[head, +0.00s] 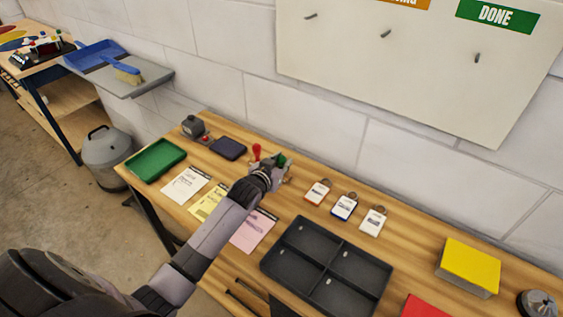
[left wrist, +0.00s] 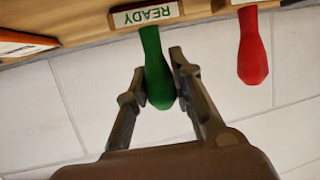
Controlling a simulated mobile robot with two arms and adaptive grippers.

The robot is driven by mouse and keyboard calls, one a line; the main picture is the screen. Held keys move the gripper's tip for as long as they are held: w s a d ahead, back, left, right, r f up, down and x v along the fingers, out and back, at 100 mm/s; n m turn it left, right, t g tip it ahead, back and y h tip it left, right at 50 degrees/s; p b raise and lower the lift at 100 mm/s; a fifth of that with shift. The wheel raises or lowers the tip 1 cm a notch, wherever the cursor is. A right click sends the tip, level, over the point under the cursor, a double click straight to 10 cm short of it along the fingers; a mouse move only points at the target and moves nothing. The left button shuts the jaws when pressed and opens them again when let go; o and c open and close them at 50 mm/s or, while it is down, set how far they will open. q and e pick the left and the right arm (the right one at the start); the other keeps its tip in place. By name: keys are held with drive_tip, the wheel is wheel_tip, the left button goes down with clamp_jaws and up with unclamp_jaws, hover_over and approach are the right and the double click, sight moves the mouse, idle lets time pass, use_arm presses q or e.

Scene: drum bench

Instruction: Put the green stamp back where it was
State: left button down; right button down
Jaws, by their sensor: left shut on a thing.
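The green stamp's handle (left wrist: 157,75) shows in the left wrist view, with a READY label (left wrist: 146,15) on a wooden block at its base. My left gripper (left wrist: 160,85) is shut on the handle, with a finger on each side. In the head view the green stamp (head: 281,160) is at the gripper (head: 272,174), near the back of the bench. The red stamp (head: 256,151) stands just left of it; its red handle (left wrist: 252,48) also shows in the wrist view. The gripper partly hides the stamp stand. I cannot tell whether the green stamp is seated. My right gripper is not in view.
On the bench (head: 405,240), a dark ink pad (head: 229,148) and green tray (head: 157,160) lie left. Paper slips, including a pink one (head: 254,231), lie in front. Several badges and a black compartment tray (head: 327,266) are right, with a yellow box (head: 468,266) beyond.

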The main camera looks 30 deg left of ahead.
use_arm(q)
drive_tip(key=shift+f, duration=0.1)
drive_tip(key=c, duration=1.4)
unclamp_jaws()
drive_tip(key=shift+s+r, duration=0.25)
drive_tip(key=shift+s, duration=0.25)
drive_tip(key=b+v, duration=0.1)
drive_tip(key=v, duration=1)
drive_tip(key=shift+r, duration=0.1)
